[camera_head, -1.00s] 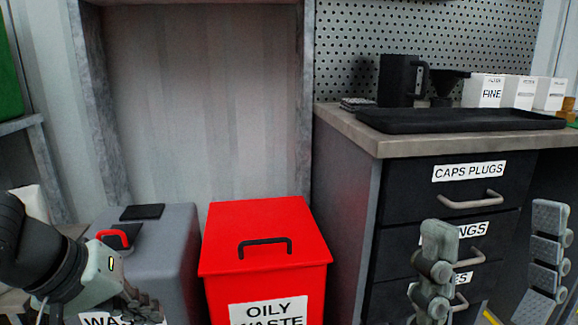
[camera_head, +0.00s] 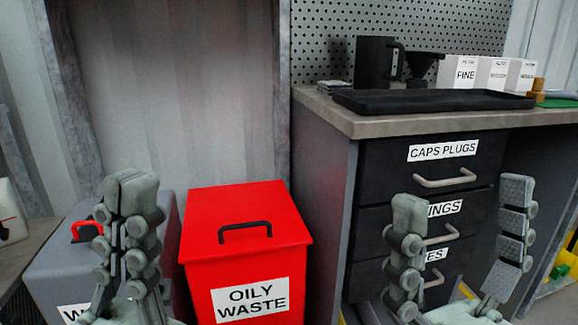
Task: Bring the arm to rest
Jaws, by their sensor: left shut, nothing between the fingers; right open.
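My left gripper (camera_head: 131,190) stands upright at the lower left, its fingers together with nothing between them. It is in front of the grey waste bin and hides part of it. My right gripper (camera_head: 462,200) is at the lower right, its two fingers wide apart and pointing up, with nothing between them. It is in front of the dark drawer cabinet and covers parts of the lower drawers and their labels. Both grippers are apart from the bins and drawer handles as far as I can see.
A red OILY WASTE bin (camera_head: 244,252) stands between my grippers, beside a grey bin (camera_head: 63,262). The drawer cabinet (camera_head: 400,180) carries a black tray (camera_head: 430,101), a black jug (camera_head: 374,62), a funnel (camera_head: 424,63) and white filter boxes (camera_head: 457,72). The drawers are shut.

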